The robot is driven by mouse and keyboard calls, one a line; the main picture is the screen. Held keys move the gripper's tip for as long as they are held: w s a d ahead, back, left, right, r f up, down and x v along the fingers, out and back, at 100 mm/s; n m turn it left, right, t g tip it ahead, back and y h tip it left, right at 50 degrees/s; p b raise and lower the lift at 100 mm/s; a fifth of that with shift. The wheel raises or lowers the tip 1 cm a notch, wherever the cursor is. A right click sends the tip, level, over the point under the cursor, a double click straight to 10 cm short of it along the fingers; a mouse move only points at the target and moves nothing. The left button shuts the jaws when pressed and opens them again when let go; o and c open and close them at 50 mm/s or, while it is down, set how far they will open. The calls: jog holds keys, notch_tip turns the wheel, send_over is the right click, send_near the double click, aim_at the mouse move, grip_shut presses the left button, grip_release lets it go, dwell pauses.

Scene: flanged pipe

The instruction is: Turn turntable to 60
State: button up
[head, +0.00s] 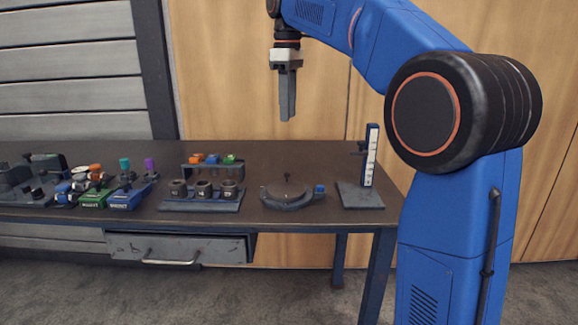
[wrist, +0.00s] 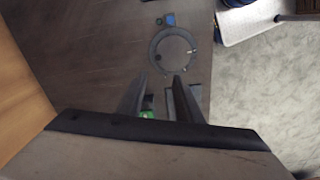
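The turntable (head: 291,197) is a round grey disc on a dark base near the table's front edge, with a small dark upright knob on top and a blue block at its right side. It also shows in the wrist view as a ring-edged disc (wrist: 174,46), with the blue block beyond its rim. Its scale figures are too small to read. My gripper (head: 288,119) hangs fingers down, high above and behind the turntable in the head view, touching nothing. In the wrist view its two fingers (wrist: 160,77) are apart with nothing held between them.
A post gauge (head: 370,160) on a flat base stands right of the turntable. A block with several dark round sockets (head: 202,194) is to its left, with a rack of coloured pieces (head: 212,161) behind. More coloured parts crowd the table's left. A drawer (head: 180,248) hangs below.

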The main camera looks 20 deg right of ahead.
send_near(286, 186)
jog(key=w+f, duration=0.2)
jog(key=f, duration=0.1)
jog(key=w+d+f, duration=0.1)
jog(key=f, duration=0.1)
jog(key=shift+w+f, duration=0.15)
dwell(0.4)
grip_shut()
